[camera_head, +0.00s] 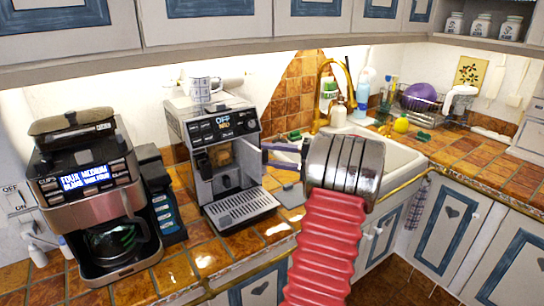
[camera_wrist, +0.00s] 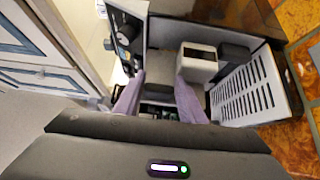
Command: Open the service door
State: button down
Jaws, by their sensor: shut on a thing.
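The coffee machine (camera_head: 222,150) stands on the tiled counter, its display reading "OFF". A pale panel (camera_head: 252,165), which looks like the service door, is at the right of its front. It seems to stand at an angle, but how far open is hard to tell. My gripper (camera_head: 264,154) reaches it from the right with its purple fingers. In the wrist view my gripper (camera_wrist: 160,78) has one finger on each side of a dark part of the machine, and seems to hold the door. The exact contact is unclear. The slotted drip tray (camera_wrist: 248,88) is at the right there.
A second coffee maker (camera_head: 92,200) with a glass jug stands at the left. A patterned mug (camera_head: 203,88) stands on top of the machine. The sink (camera_head: 375,155) with a gold tap (camera_head: 322,90) is behind my arm. Open floor lies at the lower right.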

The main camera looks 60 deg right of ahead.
jog(key=shift+w+a+f, duration=0.1)
jog(key=shift+w, duration=0.05)
jog(key=c, duration=1.2)
grip_release()
jog(key=shift+o, duration=0.2)
jog(key=v, duration=1.4)
jog(key=shift+w, duration=0.1)
